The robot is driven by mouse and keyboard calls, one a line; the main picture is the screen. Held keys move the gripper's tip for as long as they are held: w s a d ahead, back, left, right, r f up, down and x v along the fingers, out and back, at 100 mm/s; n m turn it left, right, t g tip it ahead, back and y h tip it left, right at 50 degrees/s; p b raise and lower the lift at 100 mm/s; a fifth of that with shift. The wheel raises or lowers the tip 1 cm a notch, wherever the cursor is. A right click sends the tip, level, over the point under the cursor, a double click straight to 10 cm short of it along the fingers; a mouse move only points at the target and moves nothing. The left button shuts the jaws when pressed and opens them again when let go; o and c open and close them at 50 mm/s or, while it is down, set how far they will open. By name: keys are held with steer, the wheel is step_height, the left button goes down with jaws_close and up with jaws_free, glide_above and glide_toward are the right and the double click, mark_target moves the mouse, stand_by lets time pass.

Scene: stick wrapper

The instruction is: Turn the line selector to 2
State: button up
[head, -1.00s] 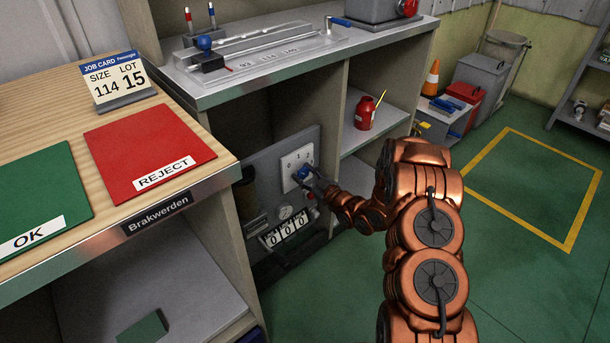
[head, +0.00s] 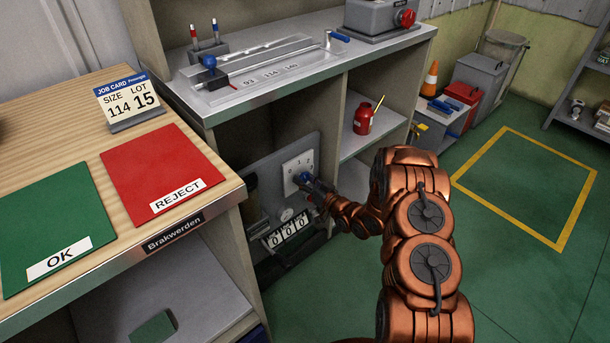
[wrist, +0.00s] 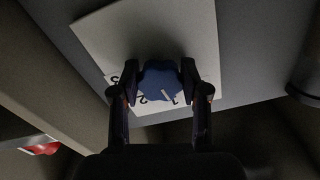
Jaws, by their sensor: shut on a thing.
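The line selector is a blue knob (head: 304,178) on a white plate (head: 290,166) with printed numbers, fixed to a grey panel inside the bench's open lower bay. In the wrist view the knob (wrist: 160,80) sits between my two fingertips, and the white plate (wrist: 150,35) is behind it. Its white pointer line lies by the 1; the 2 is beside it, to the left in this view. My gripper (wrist: 160,76) is shut on the knob, one finger on each side. It also shows in the head view (head: 308,184), partly covering the knob.
The bay's wall (head: 233,245) stands close on the left. A red pot (head: 363,116) is on the shelf to the right. The green floor (head: 530,275) is open at right.

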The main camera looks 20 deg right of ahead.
steer(key=m+p, duration=0.2)
steer(key=m, duration=0.3)
steer(key=shift+r+m+p, duration=0.1)
steer(key=shift+m+p, duration=0.2)
steer(key=m+p, duration=0.1)
steer(key=m, duration=0.3)
steer(key=shift+a+m, duration=0.1)
steer(key=shift+m, duration=0.2)
steer(key=o, duration=1.2)
steer(key=shift+c, duration=0.2)
steer(key=v, duration=1.2)
